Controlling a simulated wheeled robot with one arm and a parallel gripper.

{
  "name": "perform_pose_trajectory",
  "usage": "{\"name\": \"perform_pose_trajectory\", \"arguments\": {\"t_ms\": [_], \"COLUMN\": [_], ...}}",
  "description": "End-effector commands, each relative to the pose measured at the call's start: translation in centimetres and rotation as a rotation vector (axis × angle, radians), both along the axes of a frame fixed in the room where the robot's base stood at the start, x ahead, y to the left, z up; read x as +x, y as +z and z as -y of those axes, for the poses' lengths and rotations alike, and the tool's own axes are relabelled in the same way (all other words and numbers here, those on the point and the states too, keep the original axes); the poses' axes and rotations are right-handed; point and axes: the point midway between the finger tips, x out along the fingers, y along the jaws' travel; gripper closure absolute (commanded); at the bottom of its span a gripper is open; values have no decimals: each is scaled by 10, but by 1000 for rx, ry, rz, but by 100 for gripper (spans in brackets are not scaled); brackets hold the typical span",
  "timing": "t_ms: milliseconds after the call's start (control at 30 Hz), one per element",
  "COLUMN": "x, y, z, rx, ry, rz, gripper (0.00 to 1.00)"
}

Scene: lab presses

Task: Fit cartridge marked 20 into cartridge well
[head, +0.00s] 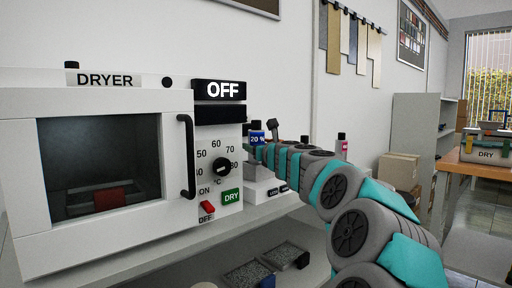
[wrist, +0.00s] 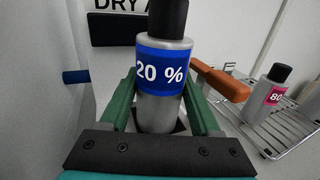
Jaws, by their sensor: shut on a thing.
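The cartridge marked 20 % (wrist: 160,72) is a grey bottle with a black cap and a blue label. It stands upright in the wrist view, between the two green fingers of my gripper (wrist: 160,103), which is shut on it. In the head view the same cartridge (head: 257,136) shows small beside the dryer, at the end of my arm. A dark patch shows around its base in the wrist view; I cannot tell whether this is the cartridge well or whether the base is inside anything.
An orange handle (wrist: 222,83) is close right of the cartridge. A bottle marked 80 (wrist: 269,90) stands on a wire rack (wrist: 292,128). A blue knob (wrist: 76,77) is at left. The dryer (head: 100,240) reads OFF, its door shut. Another bottle (head: 342,145) is behind my arm.

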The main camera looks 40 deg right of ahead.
Motion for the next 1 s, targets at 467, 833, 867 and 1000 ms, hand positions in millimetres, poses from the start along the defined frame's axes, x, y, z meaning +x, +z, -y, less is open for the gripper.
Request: {"name": "perform_pose_trajectory", "arguments": {"t_ms": [467,833,867,1000], "x": [0,0,0,0], "y": [-11,-20,-20,-23], "z": [0,0,0,0], "rx": [2,0,0,0], "ry": [0,-1,-1,-1], "rz": [2,0,1,0], "gripper": [100,100,100,100]}}
